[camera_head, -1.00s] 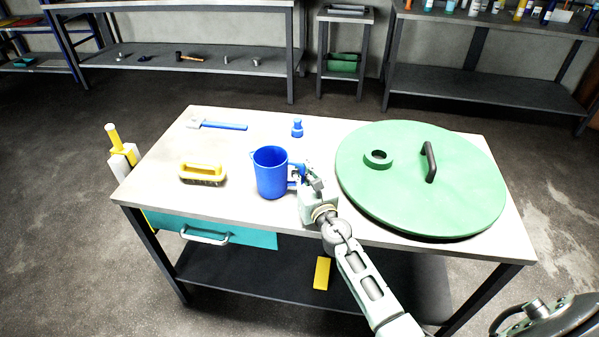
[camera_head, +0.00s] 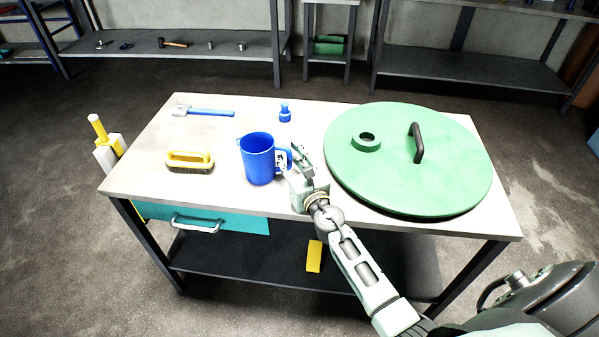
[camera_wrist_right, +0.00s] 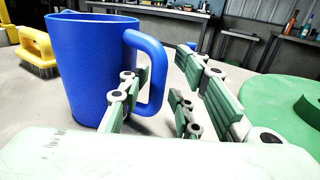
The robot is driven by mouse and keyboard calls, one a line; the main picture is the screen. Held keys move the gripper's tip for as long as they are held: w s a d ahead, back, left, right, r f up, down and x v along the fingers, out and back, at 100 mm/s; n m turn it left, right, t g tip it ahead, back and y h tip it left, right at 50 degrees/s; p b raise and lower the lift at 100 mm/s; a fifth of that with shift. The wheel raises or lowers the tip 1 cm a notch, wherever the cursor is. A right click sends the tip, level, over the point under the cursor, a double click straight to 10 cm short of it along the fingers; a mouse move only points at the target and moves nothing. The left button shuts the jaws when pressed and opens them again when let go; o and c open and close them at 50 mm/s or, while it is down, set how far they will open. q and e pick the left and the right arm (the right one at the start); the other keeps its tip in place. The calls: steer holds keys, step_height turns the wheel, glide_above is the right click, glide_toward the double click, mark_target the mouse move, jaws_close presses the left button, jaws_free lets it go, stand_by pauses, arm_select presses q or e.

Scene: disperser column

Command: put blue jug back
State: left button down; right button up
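The blue jug (camera_head: 258,160) stands upright on the light worktable (camera_head: 225,192), its handle (camera_head: 284,158) toward the right. My right gripper (camera_head: 295,158) is at the handle side. In the right wrist view the jug (camera_wrist_right: 90,65) fills the left part. My right gripper (camera_wrist_right: 170,95) is open there. One finger overlaps the handle's opening and the other is to the right of the handle, with a visible gap. Whether a finger touches the handle cannot be told. My left gripper is not in view.
A yellow brush (camera_head: 190,161) lies left of the jug. A blue-handled tool (camera_head: 205,112) and a small blue bottle (camera_head: 285,113) are behind it. A large green lid (camera_head: 450,165) covers the table's right side. Shelves (camera_head: 180,48) stand at the back wall.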

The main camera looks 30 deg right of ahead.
steer(key=s, duration=1)
steer(key=shift+s+a, duration=0.2)
steer(key=shift+s, duration=0.15)
steer(key=shift+a, duration=0.1)
